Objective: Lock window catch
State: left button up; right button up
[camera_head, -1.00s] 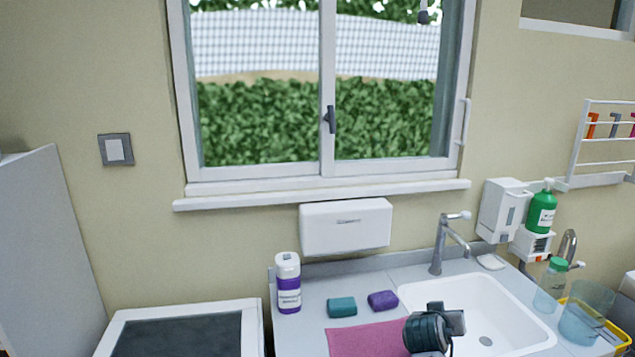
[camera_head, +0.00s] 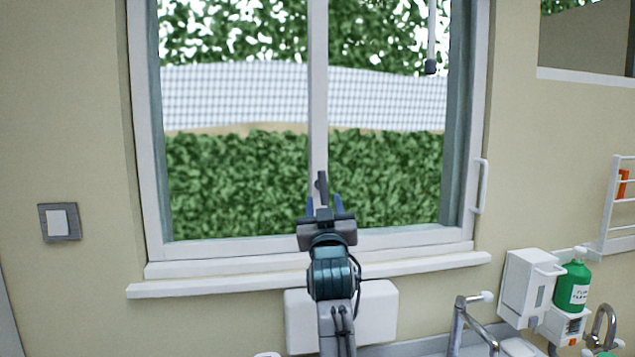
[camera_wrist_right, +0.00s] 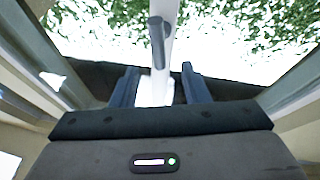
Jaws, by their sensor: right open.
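The window catch (camera_head: 322,187) is a small dark grey lever on the white centre stile of the window (camera_head: 317,100). In the head view it stands roughly upright. My right gripper (camera_head: 324,204) is raised in front of the stile, its two blue fingers apart, just below and around the lower part of the catch as seen from the head. In the right wrist view the catch (camera_wrist_right: 157,42) lies beyond the fingertips, between their lines, and the open gripper (camera_wrist_right: 157,72) holds nothing. Contact with the catch cannot be told. My left gripper is not in view.
The window sill (camera_head: 310,276) juts out below the window, with a white wall box (camera_head: 375,312) under it. A white side handle (camera_head: 481,187) is on the right frame. A tap (camera_head: 470,322), dispenser (camera_head: 527,285) and green bottle (camera_head: 573,283) are at lower right.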

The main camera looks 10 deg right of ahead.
aim_at(323, 189)
jog(key=x, duration=0.2)
jog(key=p+x, duration=0.1)
jog(key=x, duration=0.1)
jog(key=f+p+x, duration=0.1)
jog(key=x, duration=0.2)
jog(key=shift+w+d, duration=0.1)
jog(key=shift+w, duration=0.1)
jog(key=shift+w+r, duration=0.3)
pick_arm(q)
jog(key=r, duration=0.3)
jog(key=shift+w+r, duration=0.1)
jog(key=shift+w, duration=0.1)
